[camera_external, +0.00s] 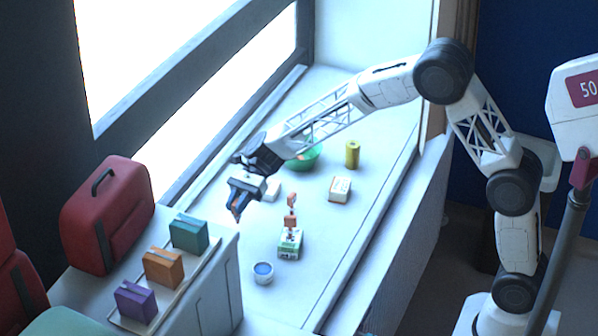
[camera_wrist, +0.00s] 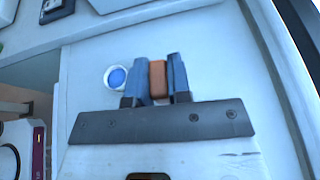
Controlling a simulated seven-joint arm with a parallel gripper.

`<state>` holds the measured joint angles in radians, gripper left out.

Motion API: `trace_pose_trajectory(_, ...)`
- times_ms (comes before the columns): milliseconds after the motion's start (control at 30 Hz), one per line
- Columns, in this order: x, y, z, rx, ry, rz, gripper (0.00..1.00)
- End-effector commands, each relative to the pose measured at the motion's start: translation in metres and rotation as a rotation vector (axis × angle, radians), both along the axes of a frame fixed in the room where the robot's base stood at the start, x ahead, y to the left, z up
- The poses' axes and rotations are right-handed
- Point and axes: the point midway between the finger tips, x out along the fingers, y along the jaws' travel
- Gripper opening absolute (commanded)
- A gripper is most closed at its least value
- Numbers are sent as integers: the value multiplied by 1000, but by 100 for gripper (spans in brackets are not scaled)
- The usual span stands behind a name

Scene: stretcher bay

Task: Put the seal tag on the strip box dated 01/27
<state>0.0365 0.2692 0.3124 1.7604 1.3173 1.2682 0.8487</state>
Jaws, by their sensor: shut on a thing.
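My gripper (camera_external: 237,212) hangs above the white counter at the left. In the wrist view its two blue fingers (camera_wrist: 159,80) are shut on a small orange-brown piece, which looks like the seal tag (camera_wrist: 157,76). A white box with a green base (camera_external: 289,244) stands to the lower right of my gripper, with small orange pieces (camera_external: 290,221) at or above its top. Another white box with orange print (camera_external: 340,189) lies farther right. A white box (camera_external: 271,190) is partly hidden behind my gripper. No date is readable on any box.
A white cup with blue contents (camera_external: 263,273) stands near the green-based box. A green bowl (camera_external: 304,160) and a yellow cylinder (camera_external: 352,154) stand farther back.

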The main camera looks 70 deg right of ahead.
Motion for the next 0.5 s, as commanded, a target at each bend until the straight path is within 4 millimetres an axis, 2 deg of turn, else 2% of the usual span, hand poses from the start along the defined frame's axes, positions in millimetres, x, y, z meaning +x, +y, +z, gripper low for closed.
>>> trace_pose_trajectory(100, -15, -34, 4, 1, -2, -50, 0)
trace_pose_trajectory(500, -77, -129, 9, 4, -2, -208, 0)
